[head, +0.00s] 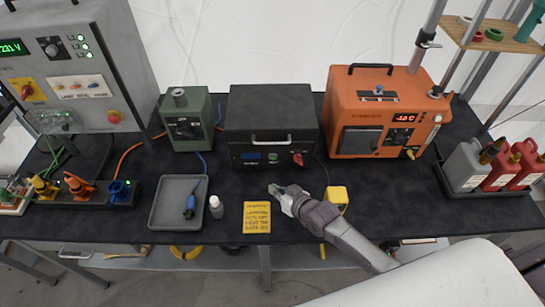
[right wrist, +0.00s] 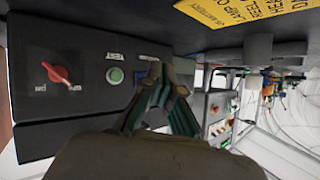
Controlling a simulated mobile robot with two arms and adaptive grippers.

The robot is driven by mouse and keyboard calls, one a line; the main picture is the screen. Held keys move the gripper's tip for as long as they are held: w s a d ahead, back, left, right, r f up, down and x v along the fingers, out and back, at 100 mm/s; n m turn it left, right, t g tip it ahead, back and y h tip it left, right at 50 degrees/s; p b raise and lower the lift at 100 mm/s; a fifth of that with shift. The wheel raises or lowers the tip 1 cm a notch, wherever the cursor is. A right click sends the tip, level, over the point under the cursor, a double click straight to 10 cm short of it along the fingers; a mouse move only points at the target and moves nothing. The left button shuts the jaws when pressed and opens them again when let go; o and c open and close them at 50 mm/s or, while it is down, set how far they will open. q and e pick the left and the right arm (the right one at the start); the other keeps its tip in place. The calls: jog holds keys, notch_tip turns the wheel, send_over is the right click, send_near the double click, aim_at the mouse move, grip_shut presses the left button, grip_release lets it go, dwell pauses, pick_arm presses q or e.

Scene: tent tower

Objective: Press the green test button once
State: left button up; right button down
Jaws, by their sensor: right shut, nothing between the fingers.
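The green test button (head: 273,157) is on the front panel of the black box (head: 270,108) at the middle of the table, between a small display and a red knob. In the right wrist view the round green button (right wrist: 115,75) shows clear and uncovered, with the red knob (right wrist: 57,73) to its left. My right gripper (head: 277,190) is shut and empty, in front of the box and apart from the button. In the right wrist view its fingertips (right wrist: 158,78) appear right of the button and hide part of the panel. My left gripper is not in view.
A yellow note (head: 257,217) lies in front of the box. A grey tray (head: 155,216) and a small bottle (head: 216,206) are to its left. A green unit (head: 187,110) and an orange oven (head: 372,85) flank the box. A yellow block (head: 337,197) is near my right wrist.

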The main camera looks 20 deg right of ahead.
aim_at(273, 157)
jog(key=w+b, duration=0.1)
jog(key=w, duration=0.1)
jog(key=w+d+b, duration=0.1)
jog(key=w+b, duration=0.1)
jog(key=w+d+b, duration=0.1)
jog(key=w+b, duration=0.1)
jog(key=w, duration=0.1)
jog(key=shift+f, duration=0.15)
jog(key=shift+w+d+b, duration=0.2)
jog(key=shift+w+b, duration=0.4)
jog(key=shift+w, duration=0.1)
jog(key=shift+w, duration=0.1)
dwell(0.8)
jog(key=shift+w+d, duration=0.1)
jog(key=shift+w, duration=0.2)
